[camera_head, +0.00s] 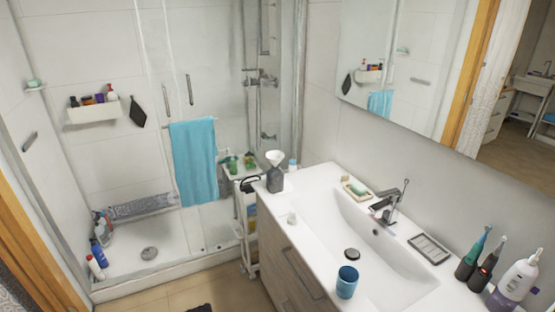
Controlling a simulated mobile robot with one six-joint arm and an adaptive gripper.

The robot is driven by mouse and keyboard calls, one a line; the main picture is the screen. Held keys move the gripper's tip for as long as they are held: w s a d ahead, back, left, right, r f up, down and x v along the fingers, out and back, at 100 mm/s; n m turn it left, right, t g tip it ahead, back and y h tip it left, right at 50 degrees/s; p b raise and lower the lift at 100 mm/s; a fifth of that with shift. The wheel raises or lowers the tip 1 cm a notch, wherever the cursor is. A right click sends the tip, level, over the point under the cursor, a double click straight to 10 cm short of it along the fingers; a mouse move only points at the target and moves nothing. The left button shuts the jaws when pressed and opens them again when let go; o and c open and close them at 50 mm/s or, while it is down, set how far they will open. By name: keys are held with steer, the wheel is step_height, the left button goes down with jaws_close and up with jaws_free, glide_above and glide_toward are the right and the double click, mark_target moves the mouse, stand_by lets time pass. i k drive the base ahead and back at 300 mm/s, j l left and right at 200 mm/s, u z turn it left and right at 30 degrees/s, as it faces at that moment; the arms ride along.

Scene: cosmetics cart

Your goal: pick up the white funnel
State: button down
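The white funnel (274,157) sits wide end up on top of a dark grey bottle (275,180). The bottle stands upright at the far left corner of the white washbasin counter (322,219). The funnel's narrow end is hidden, so I cannot tell how deep it sits in the bottle. I cannot make out my gripper in this view. A small dark shape (198,308) shows at the bottom edge, too cut off to identify.
A cart (248,228) with bottles stands left of the counter. A soap dish (357,189), a faucet (387,208) and a blue cup (347,282) are on the counter, with toothbrushes (474,256) at right.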

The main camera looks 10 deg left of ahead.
mark_target(275, 157)
steer(key=i+j, duration=2.25)
steer(key=j, duration=0.2)
